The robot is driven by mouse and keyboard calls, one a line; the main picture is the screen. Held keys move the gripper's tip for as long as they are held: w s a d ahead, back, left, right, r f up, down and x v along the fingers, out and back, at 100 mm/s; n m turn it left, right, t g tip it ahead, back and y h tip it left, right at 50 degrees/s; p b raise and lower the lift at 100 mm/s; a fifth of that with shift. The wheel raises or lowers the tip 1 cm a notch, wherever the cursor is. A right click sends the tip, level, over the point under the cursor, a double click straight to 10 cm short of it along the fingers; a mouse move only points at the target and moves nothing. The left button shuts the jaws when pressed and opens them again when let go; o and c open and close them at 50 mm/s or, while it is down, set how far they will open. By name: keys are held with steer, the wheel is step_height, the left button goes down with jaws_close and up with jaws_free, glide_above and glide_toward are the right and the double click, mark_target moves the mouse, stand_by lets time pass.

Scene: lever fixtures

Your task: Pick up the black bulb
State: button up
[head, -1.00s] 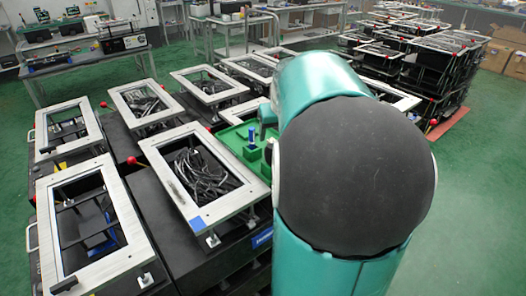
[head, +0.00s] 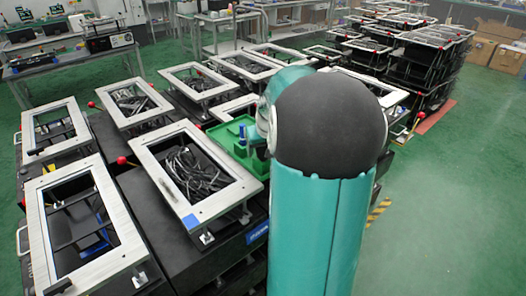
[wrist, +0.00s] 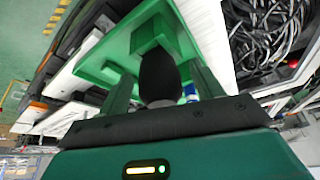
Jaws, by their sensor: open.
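The black bulb (wrist: 158,74) shows in the middle of the wrist view, its dark rounded body above a grey base. It is over or on a green tray (wrist: 110,70); I cannot tell how its base sits. My gripper (wrist: 160,84) is open, with one dark green finger on each side of the bulb. I see a gap on both sides, and the gripper's dark front edge hides the bulb's lowest part. In the head view the green tray (head: 222,137) is partly hidden behind my arm, and the bulb cannot be made out there.
A small blue and white object (wrist: 190,91) shows close by the right finger. A metal frame holding coiled black cables (head: 190,170) stands beside the tray. Several similar frames on black boxes surround it. Open green floor (head: 450,190) lies to the right.

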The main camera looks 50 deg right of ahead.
steer(key=c, duration=1.1)
steer(key=shift+o, duration=0.2)
step_height(320, 180, up, 10)
steer(key=shift+r, duration=0.1)
